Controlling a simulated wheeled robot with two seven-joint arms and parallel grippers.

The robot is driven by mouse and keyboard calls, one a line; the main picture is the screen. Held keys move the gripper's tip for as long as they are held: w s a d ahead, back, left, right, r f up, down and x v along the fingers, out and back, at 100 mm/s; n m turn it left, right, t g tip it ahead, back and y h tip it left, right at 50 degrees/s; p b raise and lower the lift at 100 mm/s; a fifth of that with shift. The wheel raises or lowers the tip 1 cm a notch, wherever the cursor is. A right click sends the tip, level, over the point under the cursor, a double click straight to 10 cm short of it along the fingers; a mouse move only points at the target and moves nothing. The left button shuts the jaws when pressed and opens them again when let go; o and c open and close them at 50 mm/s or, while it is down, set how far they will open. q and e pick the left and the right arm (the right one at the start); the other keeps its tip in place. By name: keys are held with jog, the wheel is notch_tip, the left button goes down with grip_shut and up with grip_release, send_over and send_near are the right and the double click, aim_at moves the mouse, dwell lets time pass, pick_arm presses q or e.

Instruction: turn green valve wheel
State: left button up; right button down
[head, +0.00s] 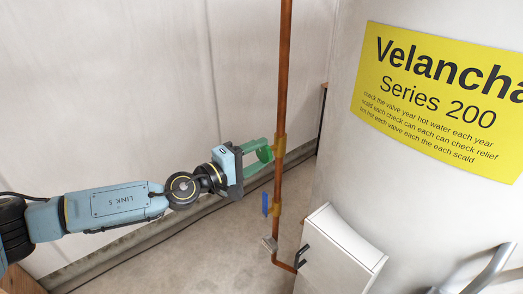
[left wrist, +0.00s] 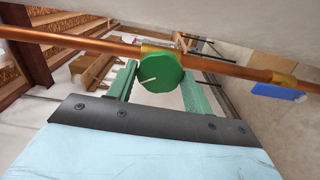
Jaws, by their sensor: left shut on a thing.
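The green valve wheel (left wrist: 162,72) is a round disc with a white mark, mounted on a brass fitting of the copper pipe (head: 283,90). In the head view the wheel (head: 265,154) is partly hidden by my left gripper (head: 262,147). My left arm reaches in from the left, and its green fingers are around the wheel, beside the pipe. In the left wrist view one finger of the left gripper (left wrist: 162,85) is on each side of the wheel, and the gripper is shut on it. My right gripper is not in view.
A blue lever handle (head: 265,203) sits lower on the pipe; it also shows in the left wrist view (left wrist: 277,91). A white box (head: 340,252) with a black handle stands near the pipe's foot. A large white tank with a yellow sign (head: 440,100) fills the right.

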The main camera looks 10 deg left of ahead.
pick_arm(q)
jog(key=shift+r+m+p, duration=0.15)
jog(key=shift+m+p, duration=0.15)
jog(key=shift+m, duration=0.3)
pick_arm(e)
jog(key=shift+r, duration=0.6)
pick_arm(q)
jog(key=shift+m+p, duration=0.4)
jog(key=shift+m, duration=1.3)
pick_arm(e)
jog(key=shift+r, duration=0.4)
pick_arm(q)
jog(key=shift+m, duration=0.9)
jog(key=o, duration=0.6)
